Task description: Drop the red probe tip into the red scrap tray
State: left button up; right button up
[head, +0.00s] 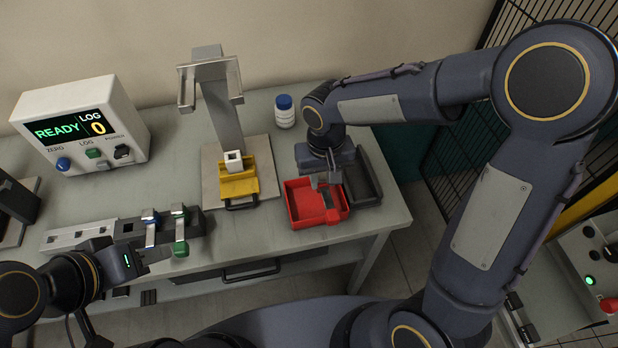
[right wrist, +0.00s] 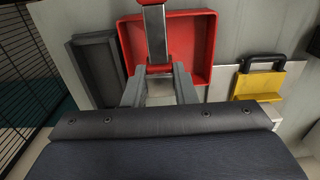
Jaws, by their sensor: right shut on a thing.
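The red probe tip (right wrist: 156,32) is a grey metal bar with a red collar and a red end. My right gripper (right wrist: 160,88) is shut on it at the collar. In the head view my right gripper (head: 326,182) points down over the red scrap tray (head: 295,212), with the probe's grey bar (head: 327,198) below the fingers. The tray also shows behind the probe in the right wrist view (right wrist: 201,22). The probe's height above the tray floor is hard to tell. My left gripper (head: 150,256) is beside the probe rack; its finger gap is unclear.
A dark grey tray (head: 365,178) stands right of the red tray. The rack (head: 75,236) holds a blue probe (head: 151,228) and a green probe (head: 180,230). A stand with a yellow clamp block (head: 238,184), a white bottle (head: 285,115) and a READY display box (head: 75,125) stand behind.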

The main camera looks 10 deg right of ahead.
jog(key=shift+w, duration=0.15)
jog(key=shift+f, duration=0.3)
notch_tip(320, 180, down, 5)
jog(key=b, duration=0.4)
jog(key=shift+f, duration=0.2)
jog(key=o, duration=1.1)
jog(key=shift+c, duration=0.2)
notch_tip(320, 180, up, 8)
jog(key=shift+b, duration=0.45)
